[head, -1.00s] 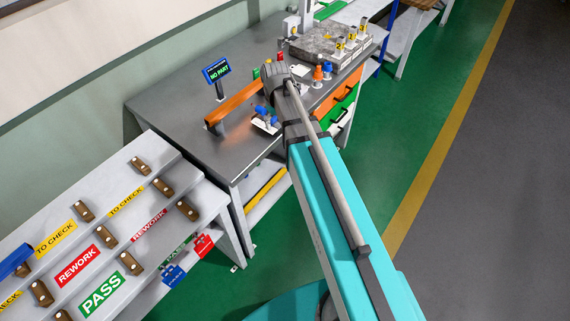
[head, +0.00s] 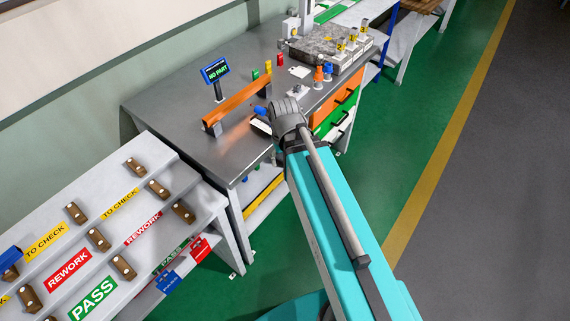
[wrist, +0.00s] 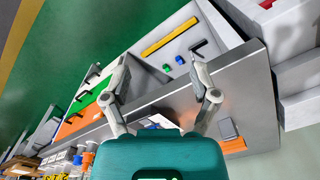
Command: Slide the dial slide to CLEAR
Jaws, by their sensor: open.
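A small blue-topped fixture (head: 260,110) with a white plate (head: 260,126) stands near the front edge of the steel table, partly behind my wrist in the head view. It may carry the dial slide; I cannot make out the slide or a CLEAR mark. In the wrist view a white and blue piece (wrist: 160,121) shows just beyond the gripper body, mostly hidden by it. My gripper (wrist: 157,68) is open with nothing between its fingertips, over the table's front edge. In the head view my wrist hides most of the gripper.
An orange profile (head: 238,103) lies across supports on the steel table (head: 160,110), with a NO PART display (head: 215,72) behind. A stone block (head: 325,46) with numbered pieces stands at the back right. Stepped label racks (head: 150,165) are at left. Drawers (head: 345,100) sit below the table.

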